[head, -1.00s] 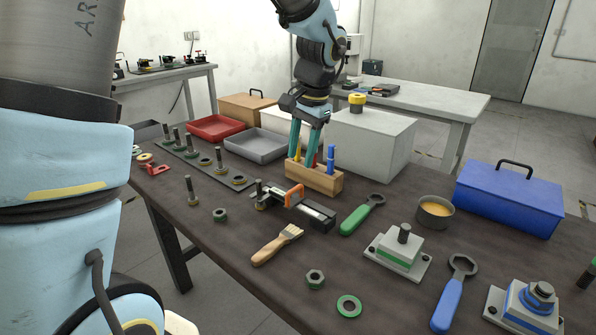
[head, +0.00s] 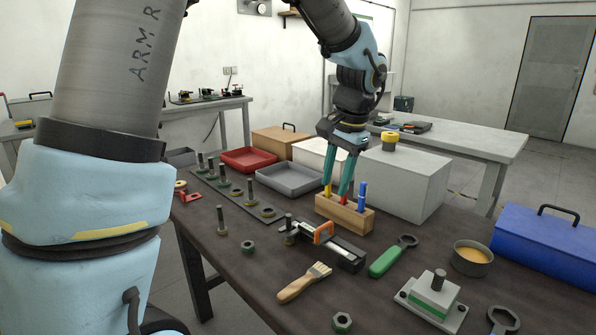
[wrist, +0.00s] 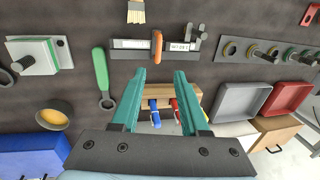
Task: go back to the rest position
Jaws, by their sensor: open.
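My gripper (head: 337,193) is open, with its two teal fingers pointing down at the wooden block (head: 347,216) on the dark workbench. In the head view the fingers overlap the back of the block. Whether they touch it I cannot tell. No rest position is marked in view.
Close by are a vise-like tool with an orange part (head: 324,232), a green wrench (head: 392,257), a grey tray (head: 291,181), a red tray (head: 249,160), a large pale box (head: 408,185) and a blue toolbox (head: 545,240). Room above the bench looks free.

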